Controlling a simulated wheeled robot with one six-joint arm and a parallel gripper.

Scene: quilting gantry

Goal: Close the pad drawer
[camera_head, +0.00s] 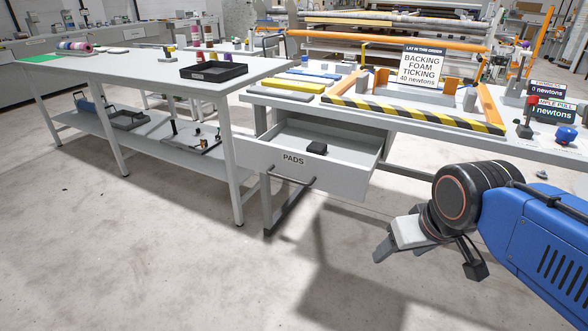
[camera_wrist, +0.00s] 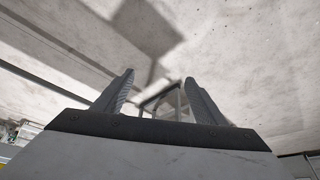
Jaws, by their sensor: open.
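The pad drawer (camera_head: 327,172), a grey drawer with PADS on its front, stands pulled out from under the gantry table in the head view. A dark bar handle (camera_head: 291,184) runs across its front. A small black block (camera_head: 317,148) lies inside the drawer. My gripper (camera_head: 380,253) is to the right of the drawer and nearer the camera, apart from it. In the wrist view its two fingers (camera_wrist: 157,95) are spread with nothing between them, over the floor.
A grey workbench (camera_head: 150,68) with a lower shelf stands left of the drawer. A black tray (camera_head: 214,72) lies on it. The gantry table carries a striped barrier (camera_head: 410,114) and a sign (camera_head: 421,66). The floor before the drawer is clear.

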